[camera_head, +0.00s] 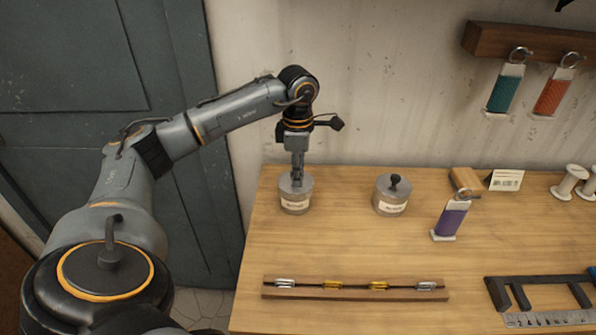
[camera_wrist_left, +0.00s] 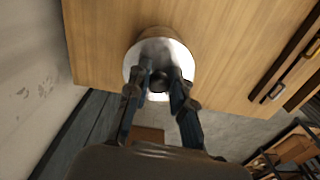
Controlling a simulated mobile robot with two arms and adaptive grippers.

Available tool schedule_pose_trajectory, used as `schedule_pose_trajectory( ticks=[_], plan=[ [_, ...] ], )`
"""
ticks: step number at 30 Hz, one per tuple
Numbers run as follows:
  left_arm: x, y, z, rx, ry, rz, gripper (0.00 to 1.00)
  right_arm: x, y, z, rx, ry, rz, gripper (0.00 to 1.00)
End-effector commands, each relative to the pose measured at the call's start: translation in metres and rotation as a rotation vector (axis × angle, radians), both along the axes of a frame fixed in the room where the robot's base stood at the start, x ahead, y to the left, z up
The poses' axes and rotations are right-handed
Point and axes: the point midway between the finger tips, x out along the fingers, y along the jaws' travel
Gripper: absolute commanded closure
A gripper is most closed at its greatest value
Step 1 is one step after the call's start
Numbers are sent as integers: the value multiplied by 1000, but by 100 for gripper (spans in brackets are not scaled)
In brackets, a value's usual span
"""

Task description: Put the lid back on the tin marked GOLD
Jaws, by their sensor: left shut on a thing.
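A small grey metal tin (camera_head: 295,205) with a pale label stands near the back left of the bench; its lettering is too small to read. My left gripper (camera_head: 297,176) points straight down over it, shut on the dark knob of a round metal lid (camera_head: 287,183). In the left wrist view the knob (camera_wrist_left: 160,84) sits between the fingertips, at the middle of the shiny lid (camera_wrist_left: 150,58). The lid is at the tin's mouth; I cannot tell whether it rests fully on it. A second tin (camera_head: 391,207) stands to the right with its knobbed lid on. My right gripper is not in view.
A wooden strip (camera_head: 320,293) with several silver and gold pieces lies at the front. A purple tagged fob (camera_head: 451,217), a card (camera_head: 506,180), white spools (camera_head: 570,182) and a dark frame tool (camera_head: 540,281) are on the right. The bench between the tins and strip is clear.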

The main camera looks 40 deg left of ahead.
Motion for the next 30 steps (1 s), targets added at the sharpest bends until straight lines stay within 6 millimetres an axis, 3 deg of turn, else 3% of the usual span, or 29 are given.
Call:
schedule_pose_trajectory(
  ticks=[26, 27, 30],
  plan=[
    [0, 0, -2, 0, 0, 0, 100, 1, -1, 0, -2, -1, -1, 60],
    [0, 0, -2, 0, 0, 0, 74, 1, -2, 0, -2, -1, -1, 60],
    [0, 0, -2, 0, 0, 0, 53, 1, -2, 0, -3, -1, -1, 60]
  ],
)
